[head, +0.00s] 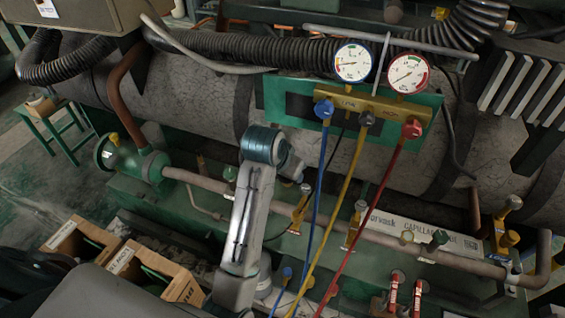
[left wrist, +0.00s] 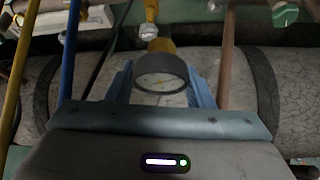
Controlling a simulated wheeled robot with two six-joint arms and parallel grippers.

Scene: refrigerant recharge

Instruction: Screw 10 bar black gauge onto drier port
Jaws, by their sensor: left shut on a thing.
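My left gripper (left wrist: 161,72) is shut on a round black-rimmed gauge (left wrist: 164,83), with a blue finger on each side. The gauge's pale dial faces the wrist camera, and its brass stem (left wrist: 162,46) points away. Just beyond the stem is a brass fitting with a silver nut (left wrist: 151,32). I cannot tell whether stem and nut touch, or whether this fitting is the drier port. In the head view, my left arm reaches over the pipework. Its fingers and the held gauge are hidden there. My right gripper is not in view.
A manifold (head: 370,102) with two gauges hangs in front of the large dark pipe. Its blue hose (head: 322,175), yellow hose (head: 340,195) and red hose (head: 372,200) run down right of my arm. A green flanged vessel (head: 115,158) and open boxes (head: 150,278) are left.

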